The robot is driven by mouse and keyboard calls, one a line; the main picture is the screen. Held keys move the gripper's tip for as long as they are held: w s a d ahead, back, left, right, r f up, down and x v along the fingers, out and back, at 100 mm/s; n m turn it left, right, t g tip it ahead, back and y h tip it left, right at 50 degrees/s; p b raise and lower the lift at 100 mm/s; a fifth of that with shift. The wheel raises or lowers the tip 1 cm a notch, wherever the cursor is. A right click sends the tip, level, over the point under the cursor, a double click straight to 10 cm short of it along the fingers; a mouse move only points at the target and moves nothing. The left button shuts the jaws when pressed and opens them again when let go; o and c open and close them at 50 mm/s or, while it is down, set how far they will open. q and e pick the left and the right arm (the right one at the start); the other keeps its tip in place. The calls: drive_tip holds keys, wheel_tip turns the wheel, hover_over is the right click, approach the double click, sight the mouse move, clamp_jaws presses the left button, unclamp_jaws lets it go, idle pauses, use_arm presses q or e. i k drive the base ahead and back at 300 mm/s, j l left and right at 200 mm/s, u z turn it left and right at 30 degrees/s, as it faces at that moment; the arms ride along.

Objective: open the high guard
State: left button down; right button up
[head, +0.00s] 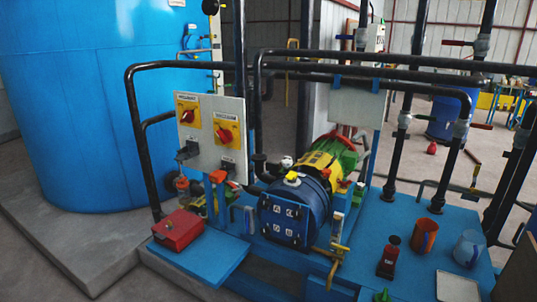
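No part in view can be surely told as the high guard. A yellow cover (322,164) with dark marks sits between a blue round-ended machine (292,212) and a green part behind it; I cannot tell if it is the guard. A grey control panel (208,135) left of the machine carries two yellow plates with red rotary knobs, the upper left knob (187,116) and the lower right knob (225,135). Their labels are too small to read. Neither of my grippers is in view.
A large blue tank (95,100) stands on a concrete plinth at left. Black pipes (132,110) arch around the panel and machine. A red box (178,229) sits on a blue shelf (205,262). An orange mug (423,235), a grey-blue mug (468,248) and a red-black item (389,256) stand at right.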

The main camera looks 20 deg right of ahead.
sight(320, 160)
drive_tip(key=i+l+z, duration=0.15)
drive_tip(key=z, duration=0.95)
